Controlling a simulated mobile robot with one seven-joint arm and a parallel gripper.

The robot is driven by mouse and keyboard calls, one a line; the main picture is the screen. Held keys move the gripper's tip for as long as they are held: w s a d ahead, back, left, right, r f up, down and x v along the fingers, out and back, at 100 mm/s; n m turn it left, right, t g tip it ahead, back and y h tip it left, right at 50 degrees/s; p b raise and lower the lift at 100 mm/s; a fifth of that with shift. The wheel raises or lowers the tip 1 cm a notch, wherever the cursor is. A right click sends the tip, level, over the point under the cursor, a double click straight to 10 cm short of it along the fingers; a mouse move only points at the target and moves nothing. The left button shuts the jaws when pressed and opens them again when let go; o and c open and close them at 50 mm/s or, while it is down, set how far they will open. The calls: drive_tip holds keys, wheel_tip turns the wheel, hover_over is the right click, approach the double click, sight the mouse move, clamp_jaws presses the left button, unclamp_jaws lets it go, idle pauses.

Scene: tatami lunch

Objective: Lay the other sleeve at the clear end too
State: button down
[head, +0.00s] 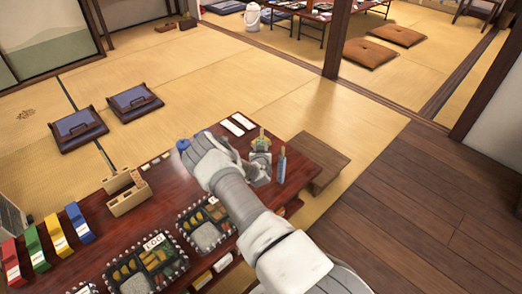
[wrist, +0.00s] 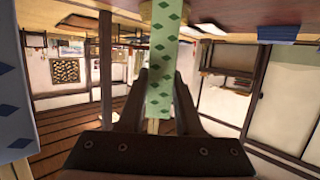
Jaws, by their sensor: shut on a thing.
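My gripper (head: 260,153) is over the far right end of the dark red table (head: 306,150). It is shut on a green sleeve with dark green diamonds (wrist: 158,85); pale wooden stick ends show at one end. The sleeve's tip also shows upright above the gripper in the head view (head: 262,135). A blue sleeve (head: 282,167) stands upright just right of the gripper. A pale sleeve with blue diamonds also shows at the left edge of the wrist view (wrist: 12,95). What lies directly under the gripper is hidden.
Two white strips (head: 237,124) lie side by side at the table's far end. A wooden box (head: 125,194), filled bento boxes (head: 145,268) and coloured packets (head: 79,222) occupy the nearer part. A low wooden bench (head: 318,165) stands right of the table. My forearm covers the middle.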

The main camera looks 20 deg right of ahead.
drive_tip(key=shift+f, duration=0.45)
drive_tip(key=shift+f, duration=0.15)
drive_tip(key=c, duration=0.6)
unclamp_jaws()
